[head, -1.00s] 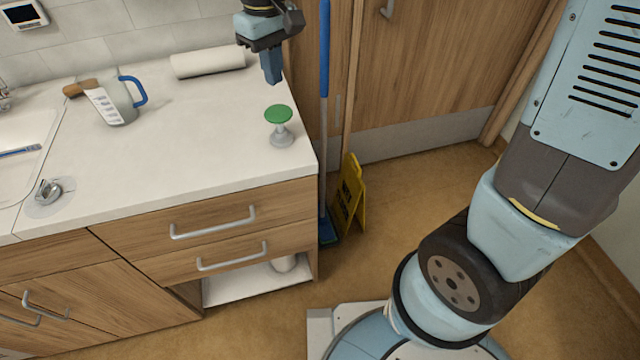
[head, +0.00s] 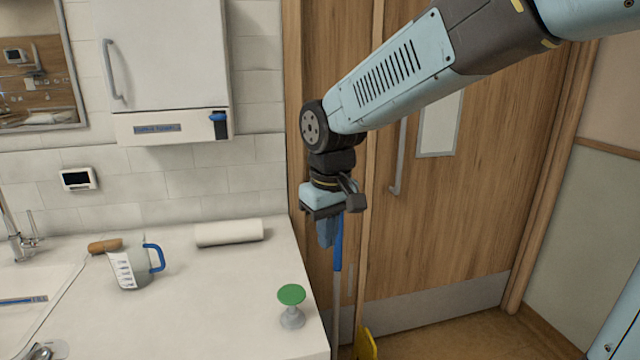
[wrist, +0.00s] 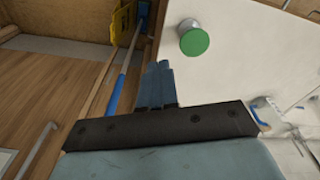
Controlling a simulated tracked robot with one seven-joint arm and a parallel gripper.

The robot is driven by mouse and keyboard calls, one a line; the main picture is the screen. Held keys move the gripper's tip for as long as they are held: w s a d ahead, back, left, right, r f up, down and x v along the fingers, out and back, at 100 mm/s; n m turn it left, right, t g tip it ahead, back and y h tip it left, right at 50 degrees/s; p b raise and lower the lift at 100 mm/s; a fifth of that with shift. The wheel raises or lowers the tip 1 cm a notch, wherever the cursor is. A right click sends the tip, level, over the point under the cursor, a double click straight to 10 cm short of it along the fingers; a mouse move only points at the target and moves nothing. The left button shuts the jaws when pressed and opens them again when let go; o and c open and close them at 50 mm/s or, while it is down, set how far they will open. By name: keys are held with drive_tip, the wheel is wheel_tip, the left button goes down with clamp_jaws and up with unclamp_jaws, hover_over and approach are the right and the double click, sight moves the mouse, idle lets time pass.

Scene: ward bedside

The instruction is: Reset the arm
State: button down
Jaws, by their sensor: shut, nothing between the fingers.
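My gripper (head: 326,232) hangs pointing down in the head view, in front of the wooden door and just past the right edge of the white counter. Its fingers are shut together with nothing between them. They also show shut in the wrist view (wrist: 159,85). A green-topped grey stand (head: 291,296) is upright on the counter near its right edge, below and left of the gripper and apart from it. The green top (wrist: 195,42) also shows in the wrist view.
The counter (head: 200,310) holds a measuring jug (head: 127,268) with a blue handle and a white roll (head: 229,232). A blue-handled mop (head: 337,250) stands behind the gripper. A yellow floor sign (head: 366,344) is on the floor. A wall cabinet (head: 165,60) hangs at upper left.

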drive_tip(key=s+d+r+m+t, duration=0.2)
drive_tip(key=s+d, duration=0.3)
drive_tip(key=d, duration=0.6)
drive_tip(key=s+d+r+m+t, duration=0.2)
drive_tip(key=s+d+m, duration=0.3)
drive_tip(key=d, duration=0.6)
drive_tip(key=shift+v, duration=0.85)
drive_tip(key=shift+s, duration=0.15)
drive_tip(key=shift+a, duration=0.1)
